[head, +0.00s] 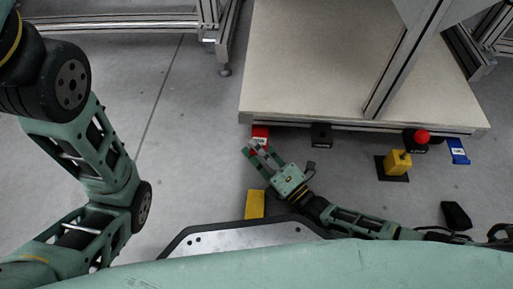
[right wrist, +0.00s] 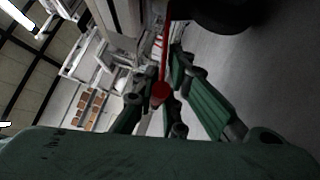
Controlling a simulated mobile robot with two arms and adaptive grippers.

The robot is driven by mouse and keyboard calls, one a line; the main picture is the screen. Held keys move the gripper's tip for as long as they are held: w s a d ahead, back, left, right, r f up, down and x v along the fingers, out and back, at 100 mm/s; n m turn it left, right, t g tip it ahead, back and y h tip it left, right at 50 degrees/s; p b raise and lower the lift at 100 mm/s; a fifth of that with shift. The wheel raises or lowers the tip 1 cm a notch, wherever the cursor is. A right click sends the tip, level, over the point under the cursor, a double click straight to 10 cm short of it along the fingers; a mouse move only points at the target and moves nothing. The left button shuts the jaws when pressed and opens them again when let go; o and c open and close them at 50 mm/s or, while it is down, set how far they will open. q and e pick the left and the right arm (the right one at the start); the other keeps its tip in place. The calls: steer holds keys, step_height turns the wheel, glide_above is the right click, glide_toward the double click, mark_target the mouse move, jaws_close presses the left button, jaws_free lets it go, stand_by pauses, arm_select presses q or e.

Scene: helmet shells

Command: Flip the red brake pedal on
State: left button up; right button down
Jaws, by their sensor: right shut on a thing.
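The red brake pedal (head: 260,131) is at the front edge of the beige platform (head: 300,80), left of centre in the head view. My right gripper (head: 258,149) reaches up to it from below right, its fingertips at the pedal. In the right wrist view, a red bar with a rounded end (right wrist: 160,92) lies between the two green fingers, and the gripper (right wrist: 154,112) is shut on it. The fingers hide part of the pedal, so its exact tilt cannot be told. My left arm shows at the left, but its gripper is outside the picture.
Along the platform edge are a black fitting (head: 321,135), a red knob (head: 422,136) and a blue tag (head: 458,151). A yellow block on a black base (head: 397,162) stands before them. A metal post (head: 400,72) rises from the platform.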

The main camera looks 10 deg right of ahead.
steer(key=c, duration=1.8)
jaws_free()
